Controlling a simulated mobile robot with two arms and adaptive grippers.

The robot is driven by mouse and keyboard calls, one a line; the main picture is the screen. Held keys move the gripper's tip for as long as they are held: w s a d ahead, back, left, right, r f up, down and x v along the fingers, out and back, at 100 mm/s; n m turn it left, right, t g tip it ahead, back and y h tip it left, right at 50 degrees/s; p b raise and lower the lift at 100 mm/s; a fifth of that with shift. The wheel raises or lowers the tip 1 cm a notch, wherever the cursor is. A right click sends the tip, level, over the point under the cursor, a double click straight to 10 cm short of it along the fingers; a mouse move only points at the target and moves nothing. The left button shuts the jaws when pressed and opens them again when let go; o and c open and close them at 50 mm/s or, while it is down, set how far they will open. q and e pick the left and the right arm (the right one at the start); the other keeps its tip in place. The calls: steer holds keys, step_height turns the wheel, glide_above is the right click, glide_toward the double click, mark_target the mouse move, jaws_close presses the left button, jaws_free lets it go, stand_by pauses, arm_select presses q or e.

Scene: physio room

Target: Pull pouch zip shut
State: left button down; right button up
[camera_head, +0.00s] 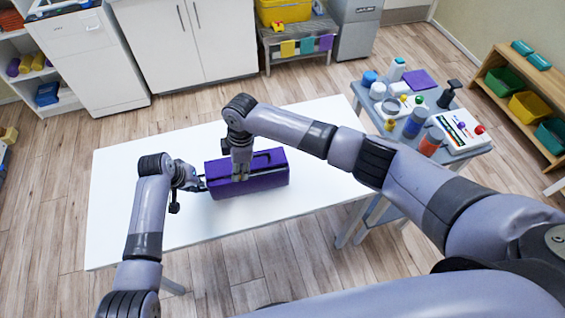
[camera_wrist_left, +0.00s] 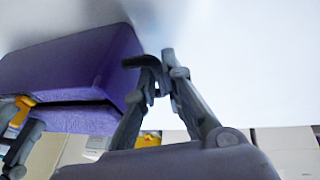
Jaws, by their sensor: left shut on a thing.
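A purple pouch (camera_head: 262,182) lies on the white table, with a dark slot along its top in the head view. It also shows in the left wrist view (camera_wrist_left: 75,60). My left gripper (camera_head: 197,184) is at the pouch's left end. In the left wrist view its fingers (camera_wrist_left: 157,78) are shut on a dark end tab (camera_wrist_left: 138,61). My right gripper (camera_head: 240,174) points down at the pouch's near top edge. A small orange piece (camera_wrist_left: 18,108), perhaps the zip pull, is by its fingers in the left wrist view. Whether they grip it is unclear.
The white table (camera_head: 125,205) is otherwise bare. A grey side table (camera_head: 372,108) at the right holds bottles, jars and a white board. Cabinets and a low bench (camera_head: 300,52) stand behind; a wooden shelf (camera_head: 500,62) with coloured bins is far right.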

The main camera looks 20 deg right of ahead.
steer(key=shift+o, duration=1.3)
steer(key=shift+r, duration=0.1)
arm_select(q)
steer(key=shift+a, duration=0.1)
arm_select(e)
step_height(320, 180, up, 8)
arm_select(q)
steer(key=c, duration=1.7)
jaws_free()
